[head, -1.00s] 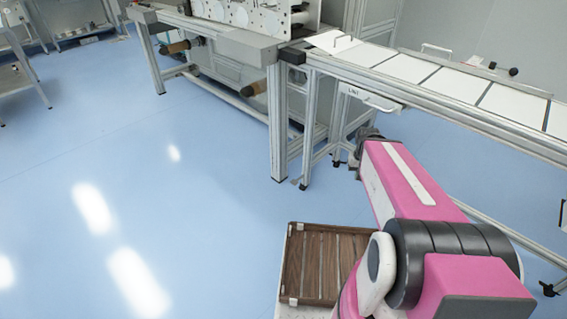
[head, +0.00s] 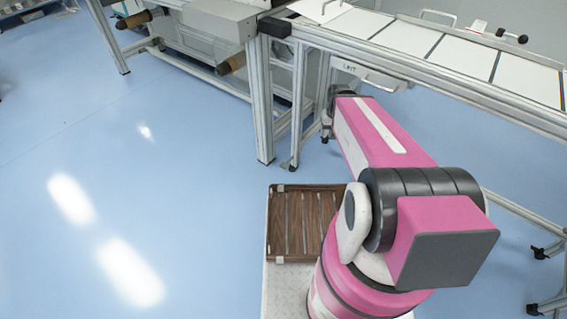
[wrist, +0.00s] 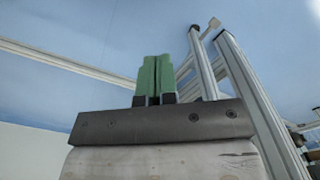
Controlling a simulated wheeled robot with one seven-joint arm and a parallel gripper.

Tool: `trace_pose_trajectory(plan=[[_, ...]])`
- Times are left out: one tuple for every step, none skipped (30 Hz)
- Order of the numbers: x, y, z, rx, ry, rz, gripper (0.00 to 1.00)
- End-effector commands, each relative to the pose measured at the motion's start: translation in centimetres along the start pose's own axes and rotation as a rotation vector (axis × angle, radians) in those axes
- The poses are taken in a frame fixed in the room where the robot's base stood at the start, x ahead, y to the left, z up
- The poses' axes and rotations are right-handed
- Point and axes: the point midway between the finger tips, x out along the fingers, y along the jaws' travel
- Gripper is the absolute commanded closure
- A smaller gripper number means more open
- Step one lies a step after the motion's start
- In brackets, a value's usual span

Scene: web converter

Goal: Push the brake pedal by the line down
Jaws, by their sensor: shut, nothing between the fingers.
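My gripper shows in the wrist view (wrist: 154,78), with its two green fingers pressed together and nothing between them. The fingers point toward the blue floor and the metal legs of the line. In the head view my arm hides the gripper. I cannot clearly make out the brake pedal. A small pale end piece (wrist: 213,22) shows by the legs in the wrist view, beyond and to the right of the fingertips and apart from them; I cannot tell whether it is the pedal. The line (head: 420,80) is an aluminium frame with white panels, at the upper right in the head view.
Metal legs (wrist: 240,85) stand close on the right of my gripper in the wrist view. A grey table leg (head: 262,105) stands left of my arm in the head view. The blue floor (head: 100,160) at left is clear.

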Motion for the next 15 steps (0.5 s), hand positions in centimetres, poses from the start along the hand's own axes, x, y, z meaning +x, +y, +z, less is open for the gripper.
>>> trace_pose_trajectory(plan=[[1.3, -0.7, -1.9, -0.039, -0.002, 0.0, 1.0], [2.2, -1.3, -2.9, -0.07, -0.003, 0.0, 1.0], [3.6, -2.2, -4.5, -0.124, -0.003, 0.0, 1.0], [4.9, -3.1, -5.9, -0.17, -0.003, 0.0, 1.0], [6.3, -4.0, -7.2, -0.22, -0.005, 0.0, 1.0], [8.2, -5.5, -9.1, -0.293, -0.004, 0.001, 1.0], [9.8, -6.6, -10.3, -0.348, -0.006, 0.001, 1.0], [11.3, -7.7, -11.5, -0.403, -0.006, 0.001, 1.0], [13.4, -9.3, -12.9, -0.475, -0.006, 0.001, 1.0], [14.8, -10.4, -13.9, -0.525, -0.006, 0.001, 1.0], [16.3, -11.5, -14.8, -0.574, -0.005, 0.001, 1.0], [18.1, -12.8, -15.7, -0.636, -0.006, 0.001, 1.0], [19.3, -13.8, -16.4, -0.678, -0.005, 0.002, 1.0], [20.4, -14.7, -16.9, -0.716, -0.005, 0.002, 1.0], [21.8, -15.7, -17.4, -0.761, -0.005, 0.002, 1.0]])
